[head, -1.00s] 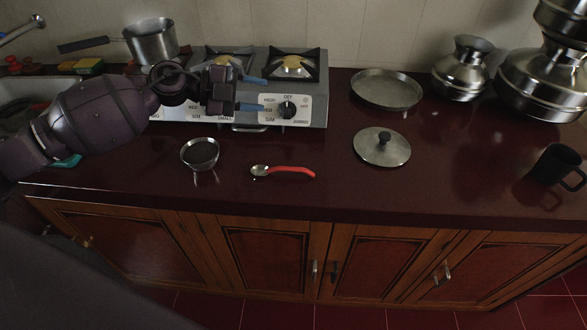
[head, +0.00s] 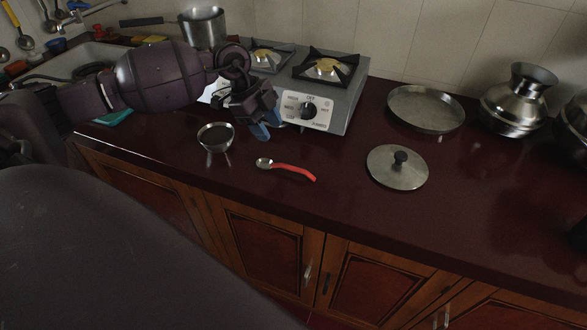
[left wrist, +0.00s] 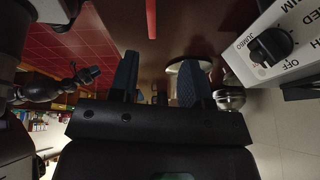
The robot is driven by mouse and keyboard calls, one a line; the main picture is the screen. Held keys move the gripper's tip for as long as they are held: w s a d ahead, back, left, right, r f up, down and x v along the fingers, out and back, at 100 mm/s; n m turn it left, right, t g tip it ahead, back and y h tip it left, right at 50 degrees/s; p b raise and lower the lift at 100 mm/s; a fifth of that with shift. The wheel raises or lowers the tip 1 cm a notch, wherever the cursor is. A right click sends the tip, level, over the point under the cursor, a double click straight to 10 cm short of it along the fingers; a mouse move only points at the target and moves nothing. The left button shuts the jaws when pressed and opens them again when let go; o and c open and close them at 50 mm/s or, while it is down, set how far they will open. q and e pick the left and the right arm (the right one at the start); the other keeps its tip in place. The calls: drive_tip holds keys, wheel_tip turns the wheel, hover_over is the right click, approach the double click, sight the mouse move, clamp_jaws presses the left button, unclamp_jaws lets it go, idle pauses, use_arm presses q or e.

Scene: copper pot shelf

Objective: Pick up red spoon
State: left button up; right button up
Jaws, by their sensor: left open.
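The red spoon (head: 292,171) lies on the dark red counter, its metal bowl to the left and its red handle to the right. In the left wrist view, a red strip that looks like its handle (left wrist: 151,18) shows at the top edge. My left gripper (head: 268,122) is open and empty, with blue fingertips pointing down, above and behind the spoon near the stove front. Its two fingers stand apart in the left wrist view (left wrist: 158,80). A dark arm at the left of that view seems to be my right one; its jaws are too small to read.
A small steel bowl (head: 216,138) stands left of the spoon. A lid with a black knob (head: 397,168) and a round steel pan (head: 426,109) lie to the right. The stove (head: 340,110) is behind. The counter around the spoon is clear.

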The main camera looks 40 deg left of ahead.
sight(282, 164)
use_arm(q)
drive_tip(key=d+f, duration=0.1)
drive_tip(key=f, duration=0.2)
drive_tip(key=d+f+n+b, duration=0.1)
drive_tip(key=f, duration=0.3)
drive_tip(key=d+f+n, duration=0.1)
drive_tip(key=f, duration=0.2)
drive_tip(key=shift+d+f, duration=0.15)
drive_tip(key=shift+g, duration=0.3)
clamp_jaws()
